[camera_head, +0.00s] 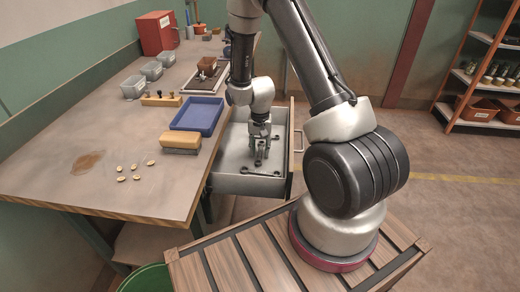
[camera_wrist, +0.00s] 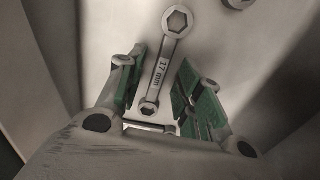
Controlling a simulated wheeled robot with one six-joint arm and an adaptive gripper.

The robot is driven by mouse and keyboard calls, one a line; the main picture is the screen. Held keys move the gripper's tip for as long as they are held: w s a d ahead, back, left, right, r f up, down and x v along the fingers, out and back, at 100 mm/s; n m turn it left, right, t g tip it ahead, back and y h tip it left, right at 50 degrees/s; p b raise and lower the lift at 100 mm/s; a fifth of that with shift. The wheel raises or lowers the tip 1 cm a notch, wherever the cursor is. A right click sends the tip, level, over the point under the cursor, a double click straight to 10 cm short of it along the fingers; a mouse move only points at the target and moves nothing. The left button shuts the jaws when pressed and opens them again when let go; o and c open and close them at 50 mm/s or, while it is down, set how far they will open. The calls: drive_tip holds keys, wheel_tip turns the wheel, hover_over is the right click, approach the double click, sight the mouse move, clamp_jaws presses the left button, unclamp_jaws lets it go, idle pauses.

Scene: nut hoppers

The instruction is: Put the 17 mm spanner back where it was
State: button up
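The 17 mm spanner (camera_wrist: 164,66), grey with a ring at each end and "17 mm" on its shank, lies on a pale surface in the wrist view. My gripper (camera_head: 259,155) reaches down into the open grey drawer (camera_head: 228,183) in the head view. In the wrist view its green-padded fingers (camera_wrist: 162,80) stand apart on both sides of the spanner's lower part, with gaps showing. Several small dark ring ends show on the drawer floor around the gripper in the head view; I cannot tell which belong to the 17 mm spanner.
The workbench (camera_head: 120,195) left of the drawer holds a blue tray (camera_head: 198,113), a brush (camera_head: 181,143), several small nuts and clear bins (camera_head: 134,87). Part of another grey ringed piece (camera_wrist: 238,2) shows at the wrist view's top. Drawer walls surround my gripper. Shelves (camera_head: 480,75) stand right.

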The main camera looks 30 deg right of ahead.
wheel_tip(320, 180, up, 12)
wheel_tip(320, 180, up, 18)
drive_tip(key=n+t, duration=0.2)
drive_tip(key=n, duration=0.1)
hover_over(260, 153)
drive_tip(key=s, duration=0.8)
drive_tip(key=s+r+n+t, duration=0.1)
drive_tip(key=s+r, duration=0.3)
drive_tip(key=s, duration=0.4)
drive_tip(key=s+r+n+t, duration=0.1)
drive_tip(key=s+r, duration=0.3)
drive_tip(key=s, duration=0.4)
drive_tip(key=shift+s+d+r+n, duration=0.25)
drive_tip(key=shift+d+n, duration=0.1)
drive_tip(key=shift+n, duration=0.55)
